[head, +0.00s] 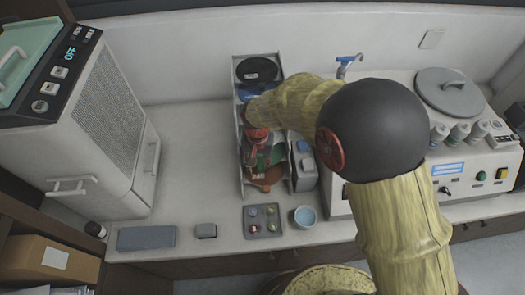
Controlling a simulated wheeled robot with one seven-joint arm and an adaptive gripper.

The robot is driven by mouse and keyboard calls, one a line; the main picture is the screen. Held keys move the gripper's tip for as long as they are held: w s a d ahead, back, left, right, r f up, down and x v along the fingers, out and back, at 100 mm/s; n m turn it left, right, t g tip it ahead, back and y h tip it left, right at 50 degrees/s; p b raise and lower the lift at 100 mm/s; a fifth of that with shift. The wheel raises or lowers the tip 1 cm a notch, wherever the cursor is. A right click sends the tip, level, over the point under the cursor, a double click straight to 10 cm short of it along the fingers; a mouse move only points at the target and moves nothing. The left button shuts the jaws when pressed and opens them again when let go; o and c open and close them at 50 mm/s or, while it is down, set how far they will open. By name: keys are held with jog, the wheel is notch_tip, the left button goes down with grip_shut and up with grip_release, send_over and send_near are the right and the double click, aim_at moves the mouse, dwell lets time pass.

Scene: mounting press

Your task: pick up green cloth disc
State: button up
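A green item (274,155), perhaps the green cloth disc, shows in the lower part of a grey rack (241,185). It is small and partly covered, so I cannot tell its full shape. A red item (257,136) lies just above it in the picture. My arm reaches from the right over the rack, and its end is by the rack's upper middle. My gripper's fingers are hidden or too small to make out, so I cannot tell their opening or whether they touch anything.
A black disc (257,70) sits at the rack's top. A grey box (304,170) stands right of the rack. A large machine (45,150) stands left, a polisher (455,165) right. The counter left of the rack is clear.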

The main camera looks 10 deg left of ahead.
jog(key=shift+s+d+f, duration=0.1)
jog(key=shift+f, duration=0.1)
grip_shut()
jog(key=shift+r, duration=0.1)
dwell(0.4)
